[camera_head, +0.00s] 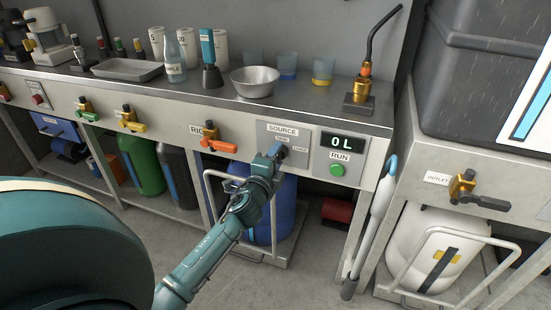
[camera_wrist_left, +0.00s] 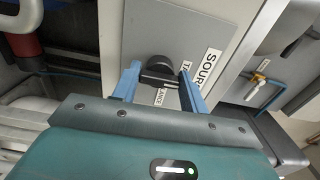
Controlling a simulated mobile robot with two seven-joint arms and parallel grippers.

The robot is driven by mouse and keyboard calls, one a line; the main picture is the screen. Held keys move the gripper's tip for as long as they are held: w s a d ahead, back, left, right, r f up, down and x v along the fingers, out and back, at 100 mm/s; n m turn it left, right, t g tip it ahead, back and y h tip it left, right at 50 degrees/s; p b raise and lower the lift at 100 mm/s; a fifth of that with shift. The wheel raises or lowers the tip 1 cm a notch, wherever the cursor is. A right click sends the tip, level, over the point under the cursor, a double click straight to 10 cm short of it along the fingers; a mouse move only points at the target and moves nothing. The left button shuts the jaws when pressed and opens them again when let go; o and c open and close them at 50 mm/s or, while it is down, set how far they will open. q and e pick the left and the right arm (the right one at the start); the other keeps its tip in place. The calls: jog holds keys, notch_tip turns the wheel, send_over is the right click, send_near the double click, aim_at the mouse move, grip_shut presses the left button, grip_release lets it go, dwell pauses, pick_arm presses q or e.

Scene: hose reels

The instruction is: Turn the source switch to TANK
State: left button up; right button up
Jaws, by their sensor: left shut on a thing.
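The source switch is a dark knob (camera_wrist_left: 158,70) on a grey panel (camera_head: 268,129) under the SOURCE label (camera_head: 283,131); the panel also shows in the left wrist view (camera_wrist_left: 190,30). My left gripper (camera_head: 277,152) is at the panel, with its blue fingers on both sides of the knob in the left wrist view (camera_wrist_left: 160,86). It is shut on the knob. The TANK label sits above the knob and another small label to its right. The fingers hide much of the knob in the head view, so I cannot tell exactly where it points. My right gripper is not in view.
Right of the panel are a display (camera_head: 343,143) reading 0 L and a green RUN button (camera_head: 337,170). An orange-handled valve (camera_head: 217,145) is on the left. A metal bowl (camera_head: 255,80) stands on the counter above. A blue drum (camera_head: 285,205) is below, behind my arm.

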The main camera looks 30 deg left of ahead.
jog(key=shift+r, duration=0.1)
pick_arm(q)
jog(key=o, duration=1)
jog(key=p+v, duration=0.1)
jog(key=v, duration=1.2)
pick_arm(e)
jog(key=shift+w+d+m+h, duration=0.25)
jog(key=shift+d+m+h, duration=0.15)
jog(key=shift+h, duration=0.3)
pick_arm(q)
jog(key=shift+s, duration=0.1)
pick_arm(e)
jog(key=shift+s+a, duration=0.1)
